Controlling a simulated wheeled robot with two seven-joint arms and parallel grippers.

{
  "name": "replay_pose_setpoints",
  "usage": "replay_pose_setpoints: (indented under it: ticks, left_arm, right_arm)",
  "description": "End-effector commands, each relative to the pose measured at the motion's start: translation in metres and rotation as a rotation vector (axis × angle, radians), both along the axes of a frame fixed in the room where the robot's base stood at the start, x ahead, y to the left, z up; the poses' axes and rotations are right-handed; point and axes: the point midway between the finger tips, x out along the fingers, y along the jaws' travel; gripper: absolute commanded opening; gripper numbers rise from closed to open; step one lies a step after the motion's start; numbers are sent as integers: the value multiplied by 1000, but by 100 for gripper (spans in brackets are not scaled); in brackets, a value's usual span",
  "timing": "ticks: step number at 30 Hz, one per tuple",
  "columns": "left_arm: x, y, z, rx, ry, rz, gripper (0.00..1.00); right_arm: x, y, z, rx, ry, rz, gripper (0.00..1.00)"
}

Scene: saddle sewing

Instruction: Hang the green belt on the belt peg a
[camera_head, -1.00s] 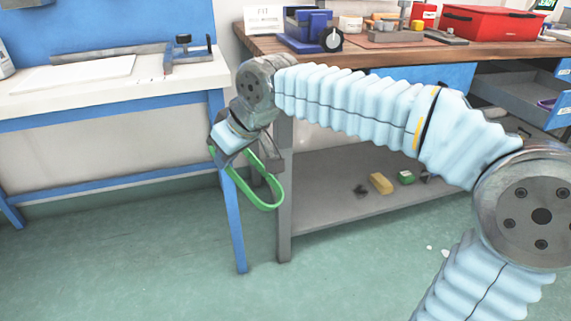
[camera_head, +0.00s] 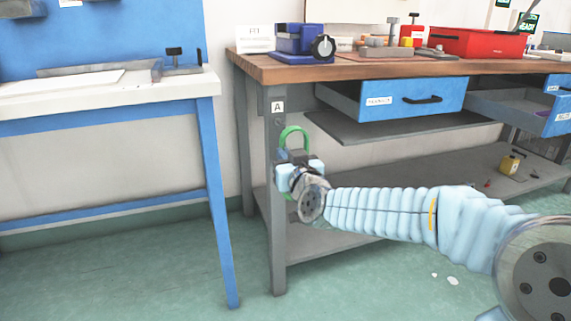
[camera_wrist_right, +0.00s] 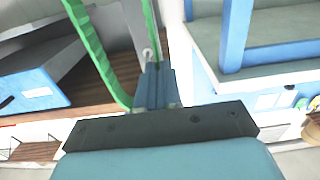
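The green belt (camera_head: 295,131) is a closed loop that stands up above my right gripper (camera_head: 297,156), in front of the workbench's left front leg. In the right wrist view, two strands of the belt (camera_wrist_right: 96,52) run up from the fingers (camera_wrist_right: 154,84), which look closed on it. A white label "A" (camera_head: 277,106) is on the leg just above and left of the loop. A small pale round tip (camera_wrist_right: 148,53), perhaps peg a, shows close to the right strand in the wrist view. I cannot tell whether the loop is around it. My left gripper is not in view.
The wooden workbench (camera_head: 350,70) has blue drawers (camera_head: 410,98), one at the right pulled open, and a grey lower shelf (camera_head: 400,205). A white table with blue legs (camera_head: 222,200) stands to the left. The floor in front is mostly clear.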

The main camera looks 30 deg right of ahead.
Motion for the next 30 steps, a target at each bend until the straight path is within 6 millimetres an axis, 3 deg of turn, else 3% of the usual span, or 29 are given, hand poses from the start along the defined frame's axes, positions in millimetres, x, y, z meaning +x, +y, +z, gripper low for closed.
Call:
replay_pose_setpoints:
  ticks: [13, 30]
  left_arm:
    - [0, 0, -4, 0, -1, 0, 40]
    - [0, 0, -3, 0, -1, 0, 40]
  right_arm:
    - [-2, 0, 0, 0, -2, -1, 0]
    - [29, -8, -1, -1, -1, 0, 0]
